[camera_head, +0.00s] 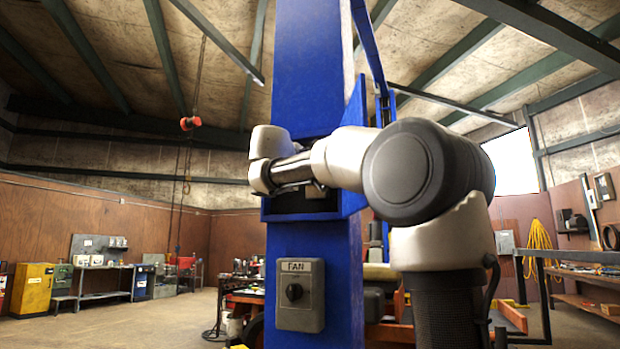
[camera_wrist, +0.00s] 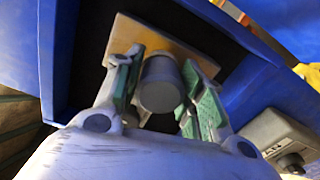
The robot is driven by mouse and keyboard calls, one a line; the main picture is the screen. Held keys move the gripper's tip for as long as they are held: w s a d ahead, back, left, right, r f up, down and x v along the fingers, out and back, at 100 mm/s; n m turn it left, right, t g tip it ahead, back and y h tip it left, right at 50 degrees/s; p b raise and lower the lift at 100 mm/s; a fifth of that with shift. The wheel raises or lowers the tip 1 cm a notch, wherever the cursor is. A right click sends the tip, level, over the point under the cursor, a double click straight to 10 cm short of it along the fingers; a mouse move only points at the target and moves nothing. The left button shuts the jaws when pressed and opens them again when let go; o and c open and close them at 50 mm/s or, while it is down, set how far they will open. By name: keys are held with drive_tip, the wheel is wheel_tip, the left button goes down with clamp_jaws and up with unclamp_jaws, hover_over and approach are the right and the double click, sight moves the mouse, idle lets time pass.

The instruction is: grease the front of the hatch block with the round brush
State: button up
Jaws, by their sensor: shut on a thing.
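My gripper (camera_wrist: 162,68) is shut on the round brush (camera_wrist: 160,88), a grey cylinder seen end-on between the green finger pads in the wrist view. The brush's far end is hidden, so I cannot tell whether it touches anything. Beyond it is a tan, flat block (camera_wrist: 182,47), apparently the hatch block, inside the dark opening of the blue column. In the head view my arm reaches to the hatch opening (camera_head: 300,205) in the blue column (camera_head: 312,75). My wrist covers much of the opening, and the brush cannot be made out there.
The blue hatch door (camera_head: 355,150) stands open at the opening's right side, close to my forearm. A grey FAN switch box (camera_head: 300,295) is on the column below and also shows in the wrist view (camera_wrist: 282,135). Blue walls edge the opening closely.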

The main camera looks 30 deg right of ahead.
drive_tip(key=shift+r, duration=3.4)
drive_tip(key=shift+f, duration=7.05)
drive_tip(key=shift+v, duration=2.95)
drive_tip(key=v, duration=0.3)
drive_tip(key=shift+x, duration=3.5)
